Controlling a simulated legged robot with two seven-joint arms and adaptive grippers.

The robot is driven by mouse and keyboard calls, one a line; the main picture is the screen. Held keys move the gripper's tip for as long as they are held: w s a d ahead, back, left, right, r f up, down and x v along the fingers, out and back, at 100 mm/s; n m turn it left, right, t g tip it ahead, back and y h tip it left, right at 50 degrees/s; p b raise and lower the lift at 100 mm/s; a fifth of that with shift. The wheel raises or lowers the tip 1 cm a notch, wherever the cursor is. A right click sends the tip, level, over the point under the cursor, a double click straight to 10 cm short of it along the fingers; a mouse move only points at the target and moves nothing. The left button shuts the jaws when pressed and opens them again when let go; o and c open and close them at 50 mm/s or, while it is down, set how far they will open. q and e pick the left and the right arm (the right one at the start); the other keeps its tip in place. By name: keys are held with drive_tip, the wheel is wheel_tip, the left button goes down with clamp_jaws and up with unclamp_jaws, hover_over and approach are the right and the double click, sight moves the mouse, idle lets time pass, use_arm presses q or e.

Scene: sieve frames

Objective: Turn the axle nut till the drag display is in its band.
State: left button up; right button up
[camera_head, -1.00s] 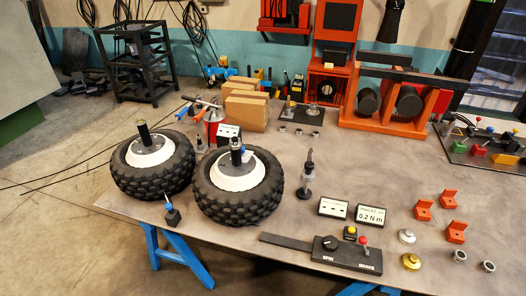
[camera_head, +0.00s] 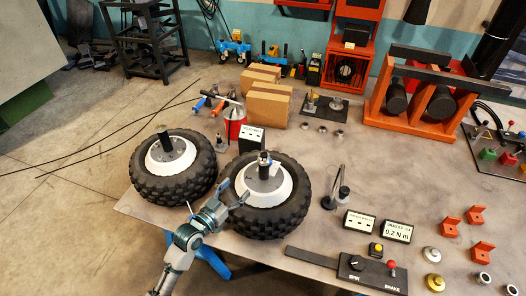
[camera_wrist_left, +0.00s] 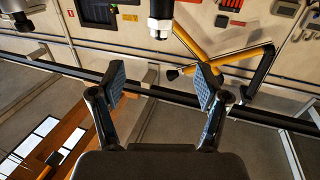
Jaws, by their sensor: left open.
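The right wheel (camera_head: 295,222) lies flat on the table, and a dark axle stands up from its white hub (camera_head: 286,189). A small silvery piece that looks like the axle nut (camera_head: 264,158) is at the axle's top. The drag display (camera_head: 397,232) stands at the table's front right and reads 0.2 N m. My left gripper (camera_head: 232,193) is at the right wheel's left side, below the axle top and apart from the nut. In the left wrist view my left gripper (camera_wrist_left: 160,88) is open with nothing between its fingers. My right gripper is not in view.
The left wheel (camera_head: 209,178) lies beside the right one, with its own axle upright. A spin and brake panel (camera_head: 340,268) is at the front edge. A dark upright tool (camera_head: 342,190) stands right of the wheels. Cardboard boxes (camera_head: 268,108) are behind.

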sight(260, 162)
use_arm(q)
drive_tip(key=x, duration=0.6)
drive_tip(key=p+x, duration=0.1)
drive_tip(key=x, duration=0.6)
drive_tip(key=shift+w+a, duration=0.2)
drive_tip(key=shift+a, duration=0.2)
drive_tip(key=x, duration=0.3)
drive_tip(key=shift+d, duration=0.5)
drive_tip(key=shift+w+d, duration=0.25)
drive_tip(key=shift+d, duration=0.15)
drive_tip(key=shift+a, duration=0.35)
drive_tip(key=shift+c, duration=1.4)
drive_tip(key=shift+a, duration=0.15)
drive_tip(key=c, duration=0.9)
drive_tip(key=shift+s, duration=0.1)
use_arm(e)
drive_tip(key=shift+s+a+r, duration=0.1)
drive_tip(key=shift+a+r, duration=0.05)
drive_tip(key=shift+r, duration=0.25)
use_arm(q)
drive_tip(key=shift+b, duration=0.55)
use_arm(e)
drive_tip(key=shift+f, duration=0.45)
